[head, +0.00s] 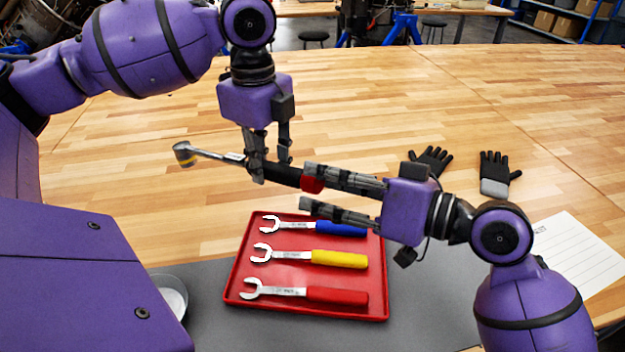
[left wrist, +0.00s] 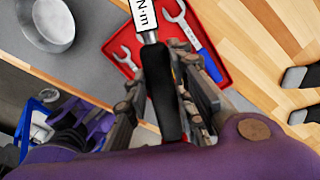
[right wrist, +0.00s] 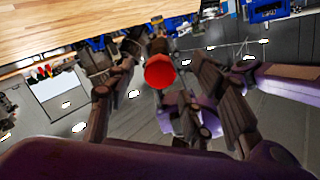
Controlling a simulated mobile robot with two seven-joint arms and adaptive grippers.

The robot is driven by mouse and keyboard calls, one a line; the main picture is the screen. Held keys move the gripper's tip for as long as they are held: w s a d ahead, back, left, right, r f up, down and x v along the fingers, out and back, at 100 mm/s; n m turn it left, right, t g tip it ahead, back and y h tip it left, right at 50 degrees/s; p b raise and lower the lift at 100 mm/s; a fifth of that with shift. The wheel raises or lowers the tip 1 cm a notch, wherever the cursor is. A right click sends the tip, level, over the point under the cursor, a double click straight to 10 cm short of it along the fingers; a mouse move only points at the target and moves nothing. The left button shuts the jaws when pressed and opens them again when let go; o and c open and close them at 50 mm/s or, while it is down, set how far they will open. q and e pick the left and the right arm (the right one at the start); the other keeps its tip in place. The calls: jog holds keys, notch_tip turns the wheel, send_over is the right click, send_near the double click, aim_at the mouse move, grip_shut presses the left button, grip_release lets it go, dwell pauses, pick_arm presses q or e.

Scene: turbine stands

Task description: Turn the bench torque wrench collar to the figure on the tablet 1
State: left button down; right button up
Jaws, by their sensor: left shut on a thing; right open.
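The torque wrench (head: 285,174) is held above the bench, its grey head at the left and its red collar (head: 312,184) at the right end. My left gripper (head: 270,170) is shut on the black handle. In the left wrist view the wrench (left wrist: 160,80) shows a white label reading "N·m"; the rest of its scale is cut off. My right gripper (head: 305,189) is open, its fingertips by the collar. In the right wrist view the red collar end (right wrist: 160,71) lies between the spread fingers, with contact not clear. No tablet is seen.
A red tray (head: 380,270) with blue, yellow and red-handled spanners lies below the wrench on a grey mat (head: 430,290). A metal bowl (head: 172,292) is at the left. Black gloves (head: 495,173) and a paper sheet (head: 570,255) lie right. The bench behind is clear.

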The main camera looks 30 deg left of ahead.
pick_arm(q)
jog(key=shift+r, duration=0.1)
pick_arm(e)
jog(key=shift+a, duration=0.3)
jog(key=shift+s, duration=0.1)
grip_shut()
pick_arm(q)
jog(key=shift+w+a, duration=0.1)
pick_arm(e)
jog(key=n, duration=0.5)
jog(key=shift+s, duration=0.1)
jog(key=shift+a+r, duration=0.1)
jog(key=shift+r, duration=0.05)
jog(key=shift+c, duration=1.9)
grip_release()
jog(key=shift+s, duration=0.1)
jog(key=o, duration=0.4)
jog(key=shift+w, duration=0.2)
